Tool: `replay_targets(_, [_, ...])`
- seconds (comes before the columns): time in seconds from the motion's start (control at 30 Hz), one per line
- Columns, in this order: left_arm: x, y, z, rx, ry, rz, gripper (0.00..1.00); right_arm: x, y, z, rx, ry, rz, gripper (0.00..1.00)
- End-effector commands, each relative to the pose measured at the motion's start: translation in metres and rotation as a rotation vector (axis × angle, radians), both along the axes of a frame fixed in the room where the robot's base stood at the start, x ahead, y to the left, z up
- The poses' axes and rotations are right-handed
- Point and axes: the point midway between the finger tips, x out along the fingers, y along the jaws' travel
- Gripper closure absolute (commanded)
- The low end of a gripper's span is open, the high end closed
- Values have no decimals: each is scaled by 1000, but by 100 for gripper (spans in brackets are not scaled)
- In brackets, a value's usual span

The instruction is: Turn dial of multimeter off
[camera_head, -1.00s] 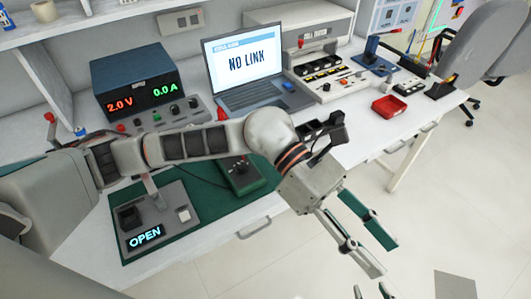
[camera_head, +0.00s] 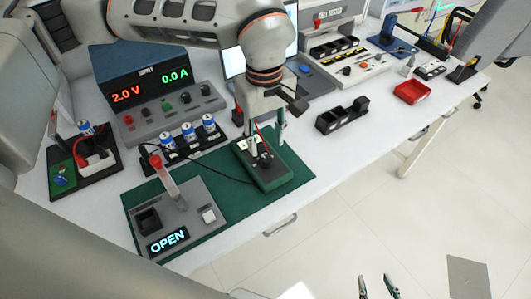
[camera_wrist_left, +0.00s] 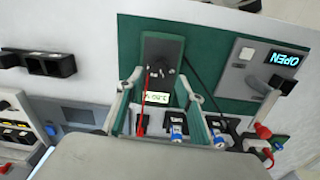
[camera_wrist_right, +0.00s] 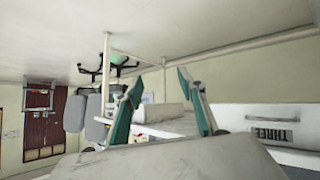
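The multimeter (camera_head: 284,177) is a dark green box on the green mat (camera_head: 215,167), with a small knob and probe plugs on its face. It also shows in the left wrist view (camera_wrist_left: 163,48), with a lit display (camera_wrist_left: 157,98) too small to read surely. My left gripper (camera_head: 261,140) points down over the multimeter, open, one finger to each side; in the left wrist view its fingers (camera_wrist_left: 160,78) are apart with the display between them. I cannot tell whether they touch it. My right gripper (camera_head: 376,279) is open and empty, off the table's front; it also shows open in the right wrist view (camera_wrist_right: 159,80).
A grey box reading OPEN (camera_head: 203,222) with a raised lever lies left of the multimeter. Behind are a power supply (camera_head: 150,85) showing 2.0 V and several blue-white cells (camera_head: 189,132). A black holder (camera_head: 342,117) and red tray (camera_head: 411,92) are to the right.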

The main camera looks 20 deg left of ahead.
Motion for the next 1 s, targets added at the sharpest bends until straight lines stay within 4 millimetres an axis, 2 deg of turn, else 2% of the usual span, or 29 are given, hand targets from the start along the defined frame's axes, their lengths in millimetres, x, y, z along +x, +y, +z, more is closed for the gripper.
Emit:
replay_targets(0.1, [-1,0,-23,0,8,1,63,-2,-1,-5,-3,7,1,60])
replay_targets(0.3, [-1,-1,-51,-1,8,1,63,-2,-1,-8,-8,7,2,60])
replay_targets(0.5, [0,-1,-62,-2,4,1,63,1,-1,-4,-8,-2,2,60])
replay_targets(0.77, [0,-2,-62,-3,3,1,63,2,-1,-3,-8,-4,2,60])
replay_targets(0.9, [0,-2,-62,-3,3,1,97,1,-1,-4,-8,-2,2,60])
replay_targets(0.93, [0,-2,-62,-3,3,1,100,1,-1,-5,-8,-1,2,60])
replay_targets(1.0, [0,-2,-62,-2,3,1,100,1,-1,-6,-8,1,3,60])
